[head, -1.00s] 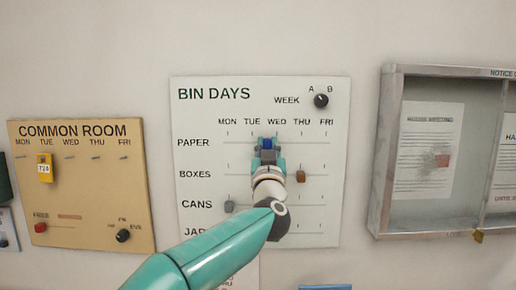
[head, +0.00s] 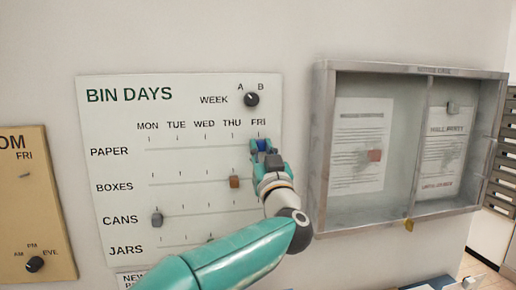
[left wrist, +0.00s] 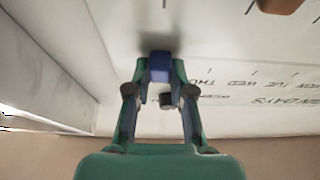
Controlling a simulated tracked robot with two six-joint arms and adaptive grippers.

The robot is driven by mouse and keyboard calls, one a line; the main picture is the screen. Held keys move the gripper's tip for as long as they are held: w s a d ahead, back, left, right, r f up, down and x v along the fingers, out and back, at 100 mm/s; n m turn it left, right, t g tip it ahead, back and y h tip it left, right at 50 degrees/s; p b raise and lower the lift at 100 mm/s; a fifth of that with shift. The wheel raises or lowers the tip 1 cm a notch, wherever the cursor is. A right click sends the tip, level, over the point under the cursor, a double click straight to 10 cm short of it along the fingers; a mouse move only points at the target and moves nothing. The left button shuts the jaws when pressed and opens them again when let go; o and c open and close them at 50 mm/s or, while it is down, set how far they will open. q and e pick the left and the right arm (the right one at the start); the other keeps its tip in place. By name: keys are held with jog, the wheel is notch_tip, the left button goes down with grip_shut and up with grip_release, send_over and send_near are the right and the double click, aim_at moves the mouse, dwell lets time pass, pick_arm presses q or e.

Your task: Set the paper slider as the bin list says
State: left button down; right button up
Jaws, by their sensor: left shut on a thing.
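The white Bin Days board (head: 120,125) hangs on the wall, with day columns MON to FRI and rows for PAPER, BOXES, CANS and JARS. The blue paper slider (head: 263,145) is in the PAPER row under FRI. My left gripper (head: 264,152) is shut on it; the left wrist view shows the blue block (left wrist: 160,66) between the fingertips (left wrist: 160,75). The brown boxes slider (head: 235,181) is near THU and the grey cans slider (head: 157,219) near MON. The jars slider is mostly hidden by my arm. My right gripper is not in view.
A glass-fronted notice case (head: 325,160) with pinned papers hangs close to the right of my gripper. The tan Common Room board (head: 40,200) is at the left. Pigeonholes (head: 503,165) stand at the far right.

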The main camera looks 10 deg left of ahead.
pick_arm(q)
jog(key=shift+d, duration=0.2)
jog(key=c, duration=1)
grip_release()
jog(key=shift+d, duration=0.1)
jog(key=shift+s, duration=0.1)
jog(key=v, duration=1.2)
jog(key=shift+f, duration=0.1)
